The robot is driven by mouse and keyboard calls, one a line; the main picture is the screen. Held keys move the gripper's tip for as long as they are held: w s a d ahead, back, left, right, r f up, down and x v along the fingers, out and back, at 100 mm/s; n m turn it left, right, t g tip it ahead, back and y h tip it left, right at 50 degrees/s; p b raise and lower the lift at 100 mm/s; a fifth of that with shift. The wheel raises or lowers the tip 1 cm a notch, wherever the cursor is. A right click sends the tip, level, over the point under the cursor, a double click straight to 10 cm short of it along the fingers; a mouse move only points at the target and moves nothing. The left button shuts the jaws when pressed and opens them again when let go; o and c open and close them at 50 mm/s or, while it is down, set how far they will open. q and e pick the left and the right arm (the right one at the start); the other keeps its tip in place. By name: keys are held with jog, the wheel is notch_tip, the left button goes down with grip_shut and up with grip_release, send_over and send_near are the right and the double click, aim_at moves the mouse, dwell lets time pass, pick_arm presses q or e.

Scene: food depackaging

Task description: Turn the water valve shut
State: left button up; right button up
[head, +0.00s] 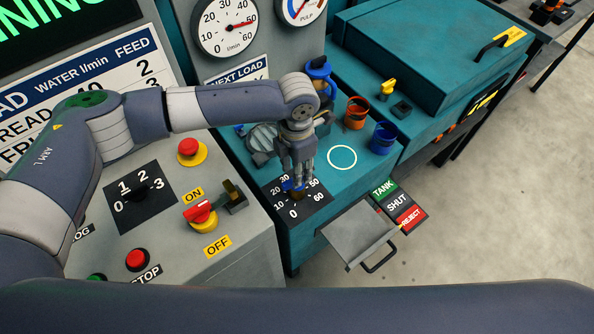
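A dial plate (316,206) with numbers from 0 to 60 lies on the teal bench's front left corner. My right gripper is out of view; a dark arm link crosses the bottom.
A grey control panel (245,225) with a red-yellow switch (201,214) and red buttons stands left of the dial. An orange cup (356,113) and blue cup (383,138) stand behind right. A metal chute (358,232) juts out in front. The floor at right is clear.

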pick_arm(q)
notch_tip(320, 180, down, 2)
jog(key=shift+f, duration=0.2)
jog(key=shift+f+p, duration=0.3)
jog(key=shift+f, duration=0.3)
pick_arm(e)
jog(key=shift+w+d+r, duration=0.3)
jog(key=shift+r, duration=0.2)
pick_arm(q)
grip_shut()
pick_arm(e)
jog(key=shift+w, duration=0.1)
